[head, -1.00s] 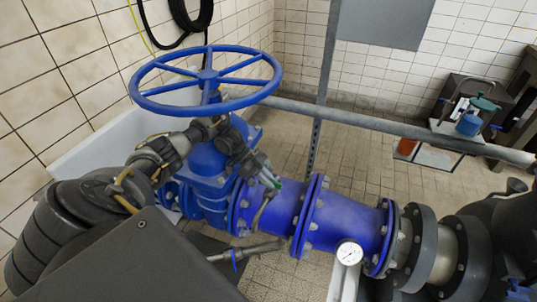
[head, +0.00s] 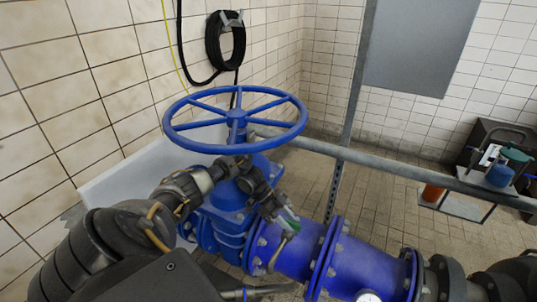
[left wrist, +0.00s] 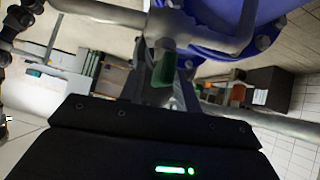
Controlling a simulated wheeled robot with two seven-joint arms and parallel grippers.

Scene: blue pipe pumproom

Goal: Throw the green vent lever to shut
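The green vent lever (head: 289,224) shows as a small green piece beside the blue pipe, just right of the valve body. It also shows in the left wrist view (left wrist: 164,68), hanging below a grey pipe fitting at the centre. My left gripper (head: 280,216) reaches in from the left, below the handwheel, with its tips right at the lever and partly hiding it. I cannot tell whether its fingers touch or hold the lever, or how far apart they are. My right gripper is not in view.
A blue handwheel (head: 234,121) stands close above my left arm. The blue flanged pipe (head: 368,263) runs right, with a gauge (head: 367,296) at the bottom edge. A grey rail (head: 400,172) crosses behind. Tiled floor (head: 380,205) lies open beyond it.

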